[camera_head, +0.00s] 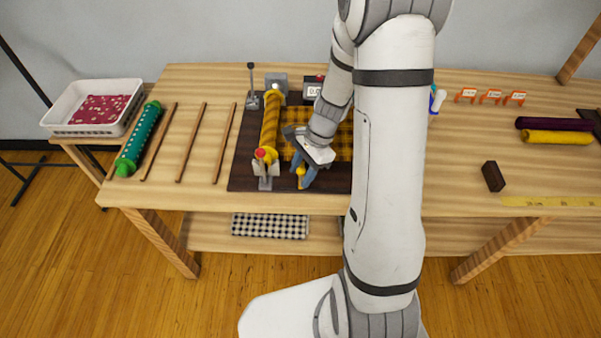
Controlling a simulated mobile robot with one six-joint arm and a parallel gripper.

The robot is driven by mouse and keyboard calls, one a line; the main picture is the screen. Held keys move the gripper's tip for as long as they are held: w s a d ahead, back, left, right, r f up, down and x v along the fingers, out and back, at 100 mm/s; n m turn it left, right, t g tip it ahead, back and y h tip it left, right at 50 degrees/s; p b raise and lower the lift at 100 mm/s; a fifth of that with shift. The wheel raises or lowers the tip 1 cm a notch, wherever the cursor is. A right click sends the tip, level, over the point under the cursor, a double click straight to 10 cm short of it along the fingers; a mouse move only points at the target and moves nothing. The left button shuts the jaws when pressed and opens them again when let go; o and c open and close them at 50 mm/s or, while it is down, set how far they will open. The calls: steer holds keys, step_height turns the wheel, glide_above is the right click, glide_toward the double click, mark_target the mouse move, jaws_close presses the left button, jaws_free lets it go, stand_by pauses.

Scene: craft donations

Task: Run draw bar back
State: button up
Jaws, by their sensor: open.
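My gripper (304,178) is low over the front of the dark board (240,180), its blue fingers pointing down and apart. A small yellow piece (300,170) shows between the fingers; it may be part of the draw bar, but my gripper and arm hide most of it. A yellow-and-black checked cloth (287,152) lies on the board behind my gripper. A yellow roll (271,118) with a red knob at its near end (261,154) stands left of the cloth.
A lever (252,98) stands at the board's back left. Wooden sticks (192,143) and a green roll (139,138) lie farther left, beside a white tray (130,94). A brown block (493,176), dark purple roll (553,124) and yellow roll (556,137) lie right.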

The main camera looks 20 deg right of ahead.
steer(key=shift+a+f, duration=0.2)
steer(key=shift+f, duration=0.25)
steer(key=shift+s, duration=0.1)
steer(key=shift+c, duration=0.2)
jaws_close()
